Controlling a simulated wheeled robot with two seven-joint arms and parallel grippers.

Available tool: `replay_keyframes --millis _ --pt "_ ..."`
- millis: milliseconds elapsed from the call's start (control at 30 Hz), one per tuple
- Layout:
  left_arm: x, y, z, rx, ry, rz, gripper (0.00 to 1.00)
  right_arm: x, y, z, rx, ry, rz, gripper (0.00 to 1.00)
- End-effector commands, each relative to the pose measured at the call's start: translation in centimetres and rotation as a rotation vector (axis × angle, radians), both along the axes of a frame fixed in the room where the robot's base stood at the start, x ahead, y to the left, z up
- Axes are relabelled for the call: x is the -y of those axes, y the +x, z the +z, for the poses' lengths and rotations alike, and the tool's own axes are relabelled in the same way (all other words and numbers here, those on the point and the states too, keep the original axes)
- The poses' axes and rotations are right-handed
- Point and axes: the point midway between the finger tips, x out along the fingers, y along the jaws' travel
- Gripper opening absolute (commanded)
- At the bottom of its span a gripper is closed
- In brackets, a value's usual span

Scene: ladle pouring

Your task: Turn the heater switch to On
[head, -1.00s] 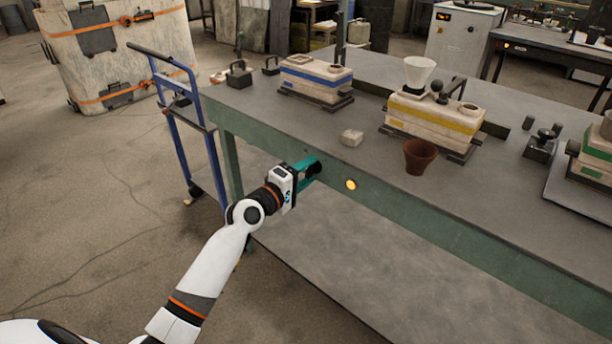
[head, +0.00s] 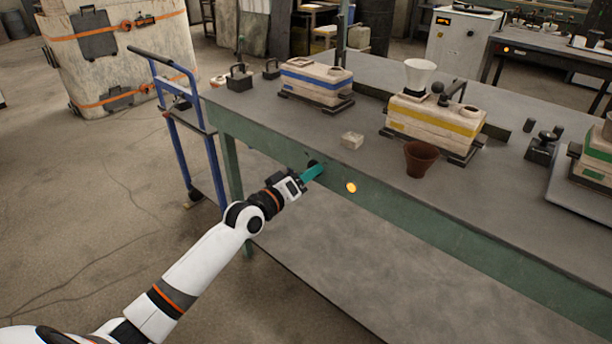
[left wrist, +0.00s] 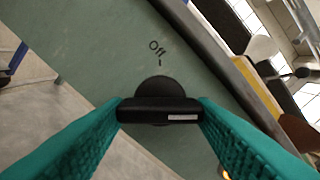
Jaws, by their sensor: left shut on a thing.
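The heater switch is a black knob (head: 314,164) on the green front face of the table. In the left wrist view the knob (left wrist: 158,112) is a black bar on a round base, with a white mark toward its right end. An "Off" label (left wrist: 157,47) with a short tick is on the panel above it. No "On" label can be seen. My left gripper (head: 316,170) has its teal fingers shut on the knob, one at each end of the bar. A round lamp (head: 351,188) right of the knob glows orange. My right gripper is not in view.
On the grey tabletop (head: 300,133) stand a blue-banded mould (head: 313,85), a yellow-banded mould (head: 427,120), a brown pot (head: 420,160) and a small pale block (head: 352,140). A blue trolley (head: 203,150) stands left of the table. The floor at left is open.

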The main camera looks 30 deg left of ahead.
Motion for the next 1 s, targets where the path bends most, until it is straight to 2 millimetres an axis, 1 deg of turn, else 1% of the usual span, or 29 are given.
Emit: replay_keyframes --millis 33,500,533,633,667,900,1000 --pt "0.06 -0.05 -0.27 -0.004 0.008 -0.002 0.28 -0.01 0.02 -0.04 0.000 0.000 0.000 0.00" --pt "0.05 -0.04 -0.30 -0.001 0.022 -0.001 0.28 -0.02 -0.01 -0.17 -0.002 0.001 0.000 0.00" --pt "0.05 -0.05 -0.30 -0.001 0.022 -0.001 0.54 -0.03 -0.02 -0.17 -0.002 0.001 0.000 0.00" --pt "0.04 -0.04 -0.26 0.000 0.021 -0.001 0.70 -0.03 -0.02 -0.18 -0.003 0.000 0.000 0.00" --pt "0.03 -0.04 -0.24 0.000 0.021 -0.001 0.73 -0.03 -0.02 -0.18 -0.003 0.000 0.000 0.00" --pt "0.01 -0.03 -0.11 0.003 0.019 -0.001 0.73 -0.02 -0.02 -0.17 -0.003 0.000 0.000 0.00" --pt "-0.11 -0.41 -0.11 0.002 0.019 0.000 0.73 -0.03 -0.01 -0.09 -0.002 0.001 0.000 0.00"
